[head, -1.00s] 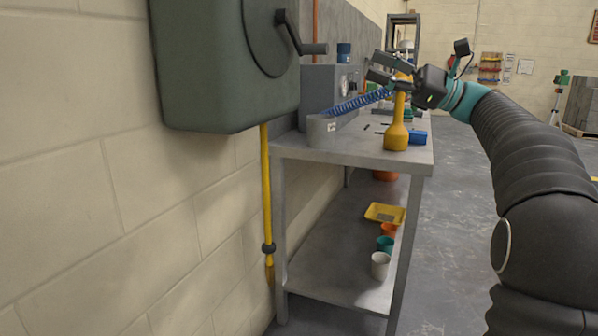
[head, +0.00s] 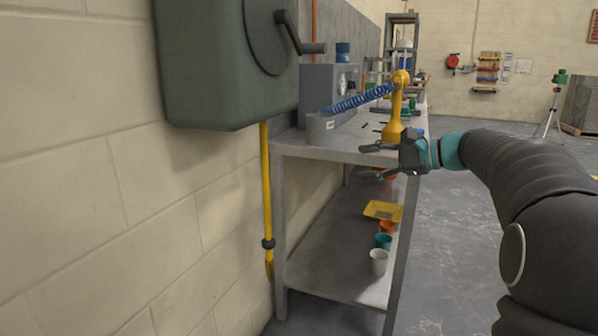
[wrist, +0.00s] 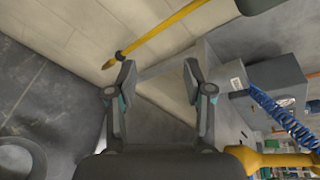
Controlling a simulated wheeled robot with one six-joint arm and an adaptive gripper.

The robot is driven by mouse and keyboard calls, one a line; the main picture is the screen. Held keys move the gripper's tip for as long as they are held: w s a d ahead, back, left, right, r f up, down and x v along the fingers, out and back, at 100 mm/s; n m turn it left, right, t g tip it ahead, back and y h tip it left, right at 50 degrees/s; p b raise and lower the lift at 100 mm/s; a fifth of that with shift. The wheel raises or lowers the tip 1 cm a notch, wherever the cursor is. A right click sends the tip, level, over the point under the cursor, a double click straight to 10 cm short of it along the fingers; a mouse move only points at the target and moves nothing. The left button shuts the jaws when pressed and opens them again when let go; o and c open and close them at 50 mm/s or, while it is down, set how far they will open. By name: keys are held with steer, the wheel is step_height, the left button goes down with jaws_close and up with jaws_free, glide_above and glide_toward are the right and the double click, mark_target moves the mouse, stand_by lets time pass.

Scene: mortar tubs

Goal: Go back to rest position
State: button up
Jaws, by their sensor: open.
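My gripper (head: 372,161) is open and empty in the head view. It is in front of the near right corner of the metal workbench (head: 340,152), around the height of its top. In the wrist view, the two fingers of my gripper (wrist: 158,78) are spread apart, with only the wall, floor and bench edge behind them. A yellow bottle-shaped stand (head: 394,118) is upright on the bench behind my gripper. Its yellow body also shows at the lower right of the wrist view (wrist: 265,160).
A grey machine with a blue coiled hose (head: 360,101) stands on the bench. A dark green wall box (head: 215,75) hangs at left, with a yellow pipe (head: 265,190) below it. The lower shelf holds a yellow tray (head: 383,210) and several cups (head: 378,262). Open floor (head: 450,250) lies at right.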

steer(key=s+f+n+g+h, duration=0.3)
steer(key=s+f+n+h, duration=0.3)
steer(key=s+f, duration=0.75)
steer(key=s+f+n+h, duration=0.3)
steer(key=s, duration=0.8)
steer(key=s+f+n+t+h, duration=0.1)
steer(key=s+f+n+h, duration=0.3)
steer(key=s, duration=0.7)
steer(key=shift+s+f, duration=0.15)
steer(key=shift+s, duration=0.1)
